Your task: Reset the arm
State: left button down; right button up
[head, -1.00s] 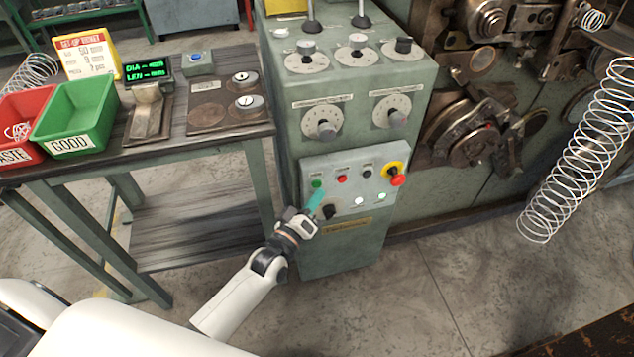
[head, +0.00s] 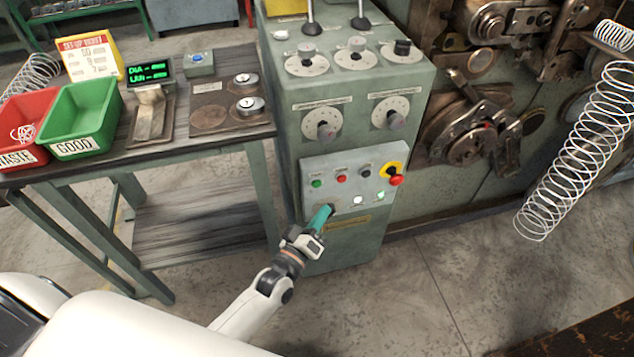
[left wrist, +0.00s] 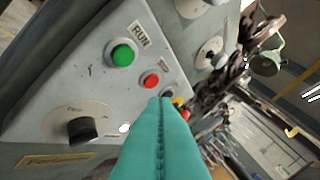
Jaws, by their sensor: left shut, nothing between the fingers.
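My left gripper (head: 328,210) has teal fingers and is shut and empty. In the head view it is in front of the lower part of the control panel (head: 392,160) on the green machine cabinet. In the left wrist view its closed fingers (left wrist: 162,105) point up over the panel. The panel carries a green button (head: 317,183) under a RUN label, also in the left wrist view (left wrist: 122,53), a red button (head: 341,175), and a black button (head: 366,171). A red emergency stop knob (head: 396,180) sits on yellow. A black rotary knob (left wrist: 82,128) shows in the left wrist view. My right gripper is out of view.
A side table stands at left with a red WASTE bin (head: 22,140), a green GOOD bin (head: 88,115), a gauge with a green display (head: 148,72) and a set-up ticket (head: 88,55). A long spring (head: 575,150) hangs at right.

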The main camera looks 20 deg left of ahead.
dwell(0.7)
pick_arm(q)
jog(key=s+a+f+m+g+y+p, duration=0.1)
jog(key=s+f+m+g, duration=0.15)
jog(key=s+f, duration=0.45)
jog(key=s+a+f+m+g+p, duration=0.15)
jog(key=s+f+g, duration=0.25)
jog(key=f, duration=0.7)
jog(key=s+a+f+m+g+y, duration=0.1)
jog(key=s+f+m+g, duration=0.15)
jog(key=s+f, duration=0.45)
jog(key=s+a+f+m+g, duration=0.1)
jog(key=s+f+g, duration=0.1)
jog(key=s+f, duration=0.2)
jog(key=s+a+f+m+g+y, duration=0.1)
jog(key=s+a+f+g, duration=0.1)
jog(key=s, duration=0.9)
jog(key=s+a+f+m+g+y+p, duration=0.1)
jog(key=s+a+f+g, duration=0.1)
jog(key=s+f+g, duration=0.2)
jog(key=s+f, duration=0.2)
jog(key=s, duration=0.2)
jog(key=shift+f, duration=0.2)
